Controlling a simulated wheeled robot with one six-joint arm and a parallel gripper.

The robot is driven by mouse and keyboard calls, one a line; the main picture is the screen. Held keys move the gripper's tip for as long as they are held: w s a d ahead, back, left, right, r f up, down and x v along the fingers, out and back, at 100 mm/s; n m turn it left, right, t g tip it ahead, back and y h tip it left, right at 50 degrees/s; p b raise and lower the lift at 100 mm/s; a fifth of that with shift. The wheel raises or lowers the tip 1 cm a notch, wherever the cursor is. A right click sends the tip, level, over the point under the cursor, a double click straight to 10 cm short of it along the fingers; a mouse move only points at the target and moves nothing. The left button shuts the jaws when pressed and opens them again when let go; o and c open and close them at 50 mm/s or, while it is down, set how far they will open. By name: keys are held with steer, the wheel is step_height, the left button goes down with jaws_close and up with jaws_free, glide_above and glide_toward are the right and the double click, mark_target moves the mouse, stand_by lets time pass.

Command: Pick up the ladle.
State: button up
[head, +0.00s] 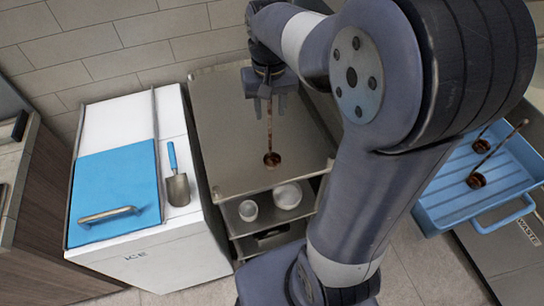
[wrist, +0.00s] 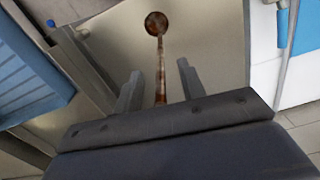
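A brown, stained ladle (head: 272,159) is over the steel counter (head: 230,150), with its bowl toward the camera and its thin handle running up to my gripper. In the wrist view the ladle (wrist: 157,24) shows its round bowl at the top and its handle running down between the fingers. My gripper (head: 269,107) is open, with one finger on each side of the handle. The wrist view shows a gap on both sides of the handle at my gripper (wrist: 160,67). The handle's far end is hidden behind the gripper body.
A blue tray (head: 440,212) at the right holds two more brown ladles (head: 477,180). A white ice chest (head: 165,255) with a blue lid and a scoop (head: 177,185) stands left of the counter. Round containers (head: 288,196) sit on the shelf below the counter top.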

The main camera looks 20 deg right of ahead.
jaws_close()
steer(key=shift+r, duration=0.1)
stand_by(0.3)
